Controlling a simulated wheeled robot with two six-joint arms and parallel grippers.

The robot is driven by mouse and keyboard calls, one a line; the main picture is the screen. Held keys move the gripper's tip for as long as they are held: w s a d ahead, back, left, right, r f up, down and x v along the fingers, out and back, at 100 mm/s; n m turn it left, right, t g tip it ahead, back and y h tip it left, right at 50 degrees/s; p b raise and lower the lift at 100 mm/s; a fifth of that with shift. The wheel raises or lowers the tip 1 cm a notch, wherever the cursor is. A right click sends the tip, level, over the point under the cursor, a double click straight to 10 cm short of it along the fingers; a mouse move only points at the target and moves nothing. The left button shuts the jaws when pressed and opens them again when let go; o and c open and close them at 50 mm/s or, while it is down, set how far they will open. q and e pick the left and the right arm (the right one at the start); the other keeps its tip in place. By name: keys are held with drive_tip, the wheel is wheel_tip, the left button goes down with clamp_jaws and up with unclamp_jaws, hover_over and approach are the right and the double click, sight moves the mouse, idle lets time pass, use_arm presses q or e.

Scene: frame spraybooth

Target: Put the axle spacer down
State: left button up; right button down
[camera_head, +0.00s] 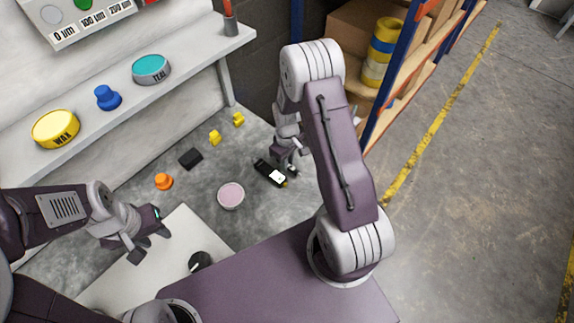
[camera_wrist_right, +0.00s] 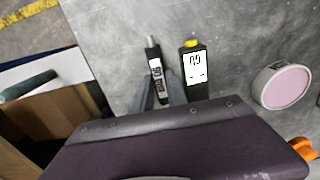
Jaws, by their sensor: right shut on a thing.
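My right gripper (camera_wrist_right: 162,95) is shut on a slim dark bar with a white label ending in "mm", which I take as the axle spacer (camera_wrist_right: 156,68). The spacer stretches away between the fingers, low over the grey surface; I cannot tell whether it touches it. In the head view the right gripper (camera_head: 287,164) is low over the surface, and the spacer is hard to make out there. My left gripper (camera_head: 150,244) is open and empty above a pale board (camera_head: 150,270).
A black device with a white display (camera_wrist_right: 195,66) lies close beside the spacer. A pink-topped round tin (camera_head: 231,195), an orange knob (camera_head: 164,181), a black block (camera_head: 190,158) and yellow pieces (camera_head: 215,138) are spread on the grey surface. A blue-post rack (camera_head: 395,75) stands at right.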

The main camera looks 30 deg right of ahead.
drive_tip(key=shift+f, duration=0.8)
drive_tip(key=shift+w, duration=0.1)
use_arm(q)
drive_tip(key=shift+f, duration=0.3)
use_arm(e)
drive_tip(key=shift+r, duration=0.1)
drive_tip(key=shift+f, duration=0.2)
drive_tip(key=c, duration=1.3)
unclamp_jaws()
